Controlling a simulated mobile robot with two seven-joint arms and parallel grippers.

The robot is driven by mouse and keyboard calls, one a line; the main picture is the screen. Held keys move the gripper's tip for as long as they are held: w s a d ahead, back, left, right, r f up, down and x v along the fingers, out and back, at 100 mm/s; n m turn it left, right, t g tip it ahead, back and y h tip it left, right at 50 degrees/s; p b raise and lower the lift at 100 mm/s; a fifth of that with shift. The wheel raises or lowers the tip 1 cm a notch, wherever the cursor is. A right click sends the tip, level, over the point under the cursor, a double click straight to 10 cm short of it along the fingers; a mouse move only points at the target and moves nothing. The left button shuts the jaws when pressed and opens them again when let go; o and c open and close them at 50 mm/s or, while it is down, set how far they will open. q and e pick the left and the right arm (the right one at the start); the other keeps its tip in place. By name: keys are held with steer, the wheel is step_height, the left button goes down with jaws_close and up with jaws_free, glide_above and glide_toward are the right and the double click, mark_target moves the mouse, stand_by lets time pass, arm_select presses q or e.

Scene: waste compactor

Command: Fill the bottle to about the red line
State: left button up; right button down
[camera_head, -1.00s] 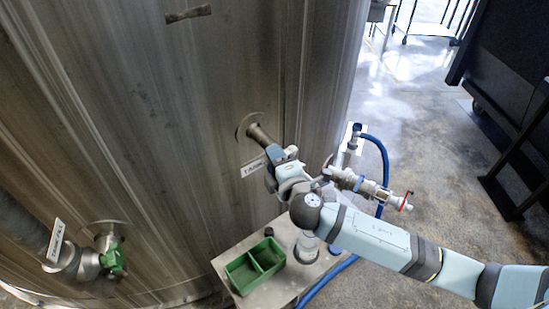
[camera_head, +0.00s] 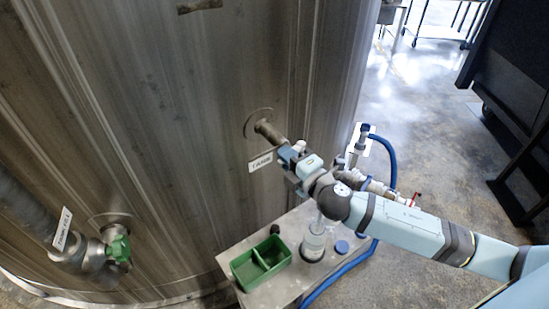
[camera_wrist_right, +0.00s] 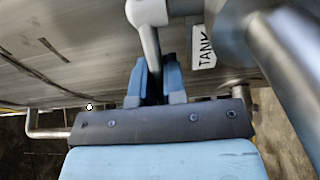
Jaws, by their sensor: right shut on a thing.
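The bottle (camera_head: 314,243) stands upright on the metal bench beside the tank, partly hidden at the top by my right wrist. It looks clear with a pale lower part; I cannot make out the red line or the fill level. My right gripper (camera_head: 289,157) is above and behind the bottle, at the pipe (camera_head: 266,129) from the tank wall. In the right wrist view, its blue fingers (camera_wrist_right: 159,82) are shut on a grey valve lever (camera_wrist_right: 151,50). The valve outlet is hidden by my arm. My left gripper is not in view.
A green two-part tray (camera_head: 261,263) and a blue cap (camera_head: 341,246) are on the bench (camera_head: 283,284). A blue hose (camera_head: 390,160) loops right of it. A green-handled valve (camera_head: 118,247) is at left. Open floor lies at right.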

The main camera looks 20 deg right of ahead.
steer(key=c, duration=1.2)
jaws_free()
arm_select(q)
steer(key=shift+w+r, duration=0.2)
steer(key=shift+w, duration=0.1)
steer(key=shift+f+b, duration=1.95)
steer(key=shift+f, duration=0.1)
arm_select(e)
steer(key=shift+v, duration=6.9)
steer(key=shift+f, duration=0.15)
